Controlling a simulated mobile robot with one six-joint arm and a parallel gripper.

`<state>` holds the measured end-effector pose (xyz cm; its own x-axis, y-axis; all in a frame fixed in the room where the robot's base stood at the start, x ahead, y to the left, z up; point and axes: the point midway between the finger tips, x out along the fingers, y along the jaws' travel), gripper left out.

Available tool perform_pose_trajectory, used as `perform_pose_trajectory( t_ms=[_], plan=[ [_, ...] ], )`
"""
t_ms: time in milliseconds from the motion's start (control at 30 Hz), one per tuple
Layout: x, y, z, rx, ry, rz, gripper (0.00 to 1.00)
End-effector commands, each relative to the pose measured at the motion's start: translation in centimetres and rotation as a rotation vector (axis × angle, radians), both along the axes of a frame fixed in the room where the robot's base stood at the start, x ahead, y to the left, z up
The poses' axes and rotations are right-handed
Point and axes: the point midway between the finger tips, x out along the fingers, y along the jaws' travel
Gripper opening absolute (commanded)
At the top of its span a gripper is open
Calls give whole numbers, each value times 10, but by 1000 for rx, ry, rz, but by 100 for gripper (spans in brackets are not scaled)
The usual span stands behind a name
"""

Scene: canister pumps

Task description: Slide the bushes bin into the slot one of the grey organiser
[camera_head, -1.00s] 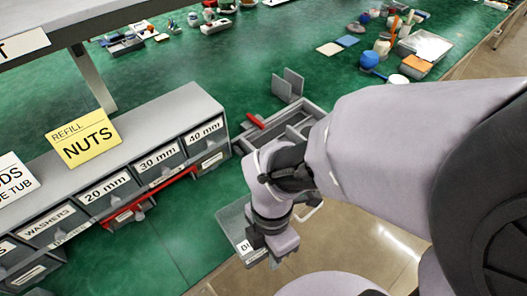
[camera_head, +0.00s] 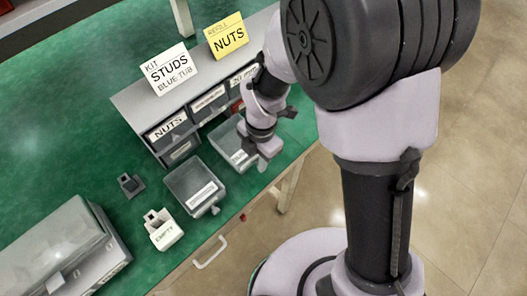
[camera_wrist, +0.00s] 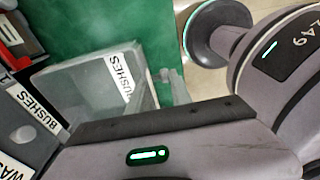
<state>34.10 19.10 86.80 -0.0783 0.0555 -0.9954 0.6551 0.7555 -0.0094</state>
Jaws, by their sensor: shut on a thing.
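The bushes bin (camera_head: 224,139) is a clear grey open tray in front of the grey organiser (camera_head: 137,101). In the wrist view its label on the bin (camera_wrist: 98,82) reads BUSHES. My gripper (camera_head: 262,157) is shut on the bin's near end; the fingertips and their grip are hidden. The bin looks empty, and I cannot tell whether it touches the table. A BUSHES label (camera_wrist: 36,111) on the organiser shows left of the bin, beside a WAS... label. The bin is outside the organiser. Slot one is not marked by number.
A second grey bin (camera_head: 193,181) stands on the bench just left of the held bin. A small dark holder (camera_head: 131,185), a white EMPTY stand (camera_head: 163,230) and a grey case (camera_head: 60,250) lie further left. STUDS (camera_head: 168,70) and NUTS (camera_head: 228,36) cards stand on the organiser.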

Motion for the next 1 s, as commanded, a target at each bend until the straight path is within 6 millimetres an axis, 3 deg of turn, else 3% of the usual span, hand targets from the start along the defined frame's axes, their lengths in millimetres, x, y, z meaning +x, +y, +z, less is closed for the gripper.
perform_pose_trajectory(
  t_ms=[233,600,867,900,1000],
  plan=[
    [3,3,-9,1,-2,7,0],
    [8,8,-39,1,-1,6,0],
    [8,9,-39,1,-2,6,0],
    [8,9,-39,1,-2,6,32],
    [8,9,-39,1,-2,6,51]
  ],
)
